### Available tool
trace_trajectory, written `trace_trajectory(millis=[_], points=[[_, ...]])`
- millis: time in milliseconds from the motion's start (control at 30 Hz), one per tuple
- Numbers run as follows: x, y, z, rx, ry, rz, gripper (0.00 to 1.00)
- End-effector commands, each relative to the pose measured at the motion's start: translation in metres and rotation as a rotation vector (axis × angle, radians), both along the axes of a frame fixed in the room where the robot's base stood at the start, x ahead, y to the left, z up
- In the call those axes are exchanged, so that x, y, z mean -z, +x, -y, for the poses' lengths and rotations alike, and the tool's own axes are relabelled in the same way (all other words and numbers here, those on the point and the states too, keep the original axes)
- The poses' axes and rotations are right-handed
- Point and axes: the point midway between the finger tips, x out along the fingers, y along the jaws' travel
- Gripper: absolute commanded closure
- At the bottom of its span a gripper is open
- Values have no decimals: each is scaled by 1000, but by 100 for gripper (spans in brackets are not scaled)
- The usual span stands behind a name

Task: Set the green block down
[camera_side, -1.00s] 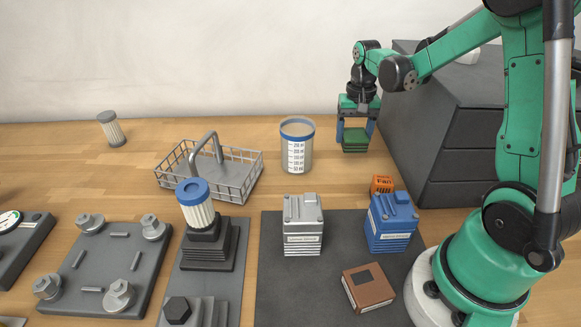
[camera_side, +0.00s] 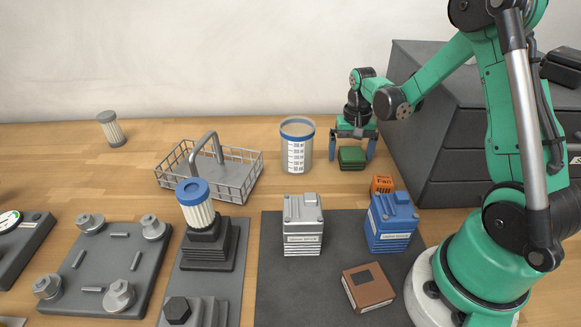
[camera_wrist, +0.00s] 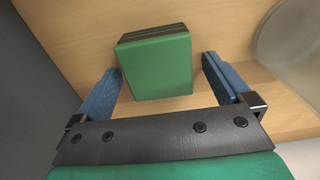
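The green block (camera_side: 351,158) rests on the wooden table, to the right of the clear measuring cup and left of the dark drawer cabinet. My gripper (camera_side: 352,154) is open above and around it, with one blue finger on each side. In the wrist view the green block (camera_wrist: 156,62) lies ahead of the gap between the fingers of my gripper (camera_wrist: 162,85). Clear gaps show between the block and both fingers. The block's dark, layered side faces away from my gripper.
The measuring cup (camera_side: 297,148) with a blue rim stands close on the left. The dark drawer cabinet (camera_side: 440,125) stands close on the right. An orange box (camera_side: 382,184) and a blue unit (camera_side: 391,222) are in front. A wire basket (camera_side: 240,182) is further left.

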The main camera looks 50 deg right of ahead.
Motion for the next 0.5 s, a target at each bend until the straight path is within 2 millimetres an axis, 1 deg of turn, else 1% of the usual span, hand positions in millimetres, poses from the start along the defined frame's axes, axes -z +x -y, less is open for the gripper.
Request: trace_trajectory(millis=[300,367,467,500], points=[[-3,0,0,0,0,0,3],[-8,0,0,0,0,0,3],[-23,0,0,0,0,0,3],[-30,0,0,0,0,0,3]])
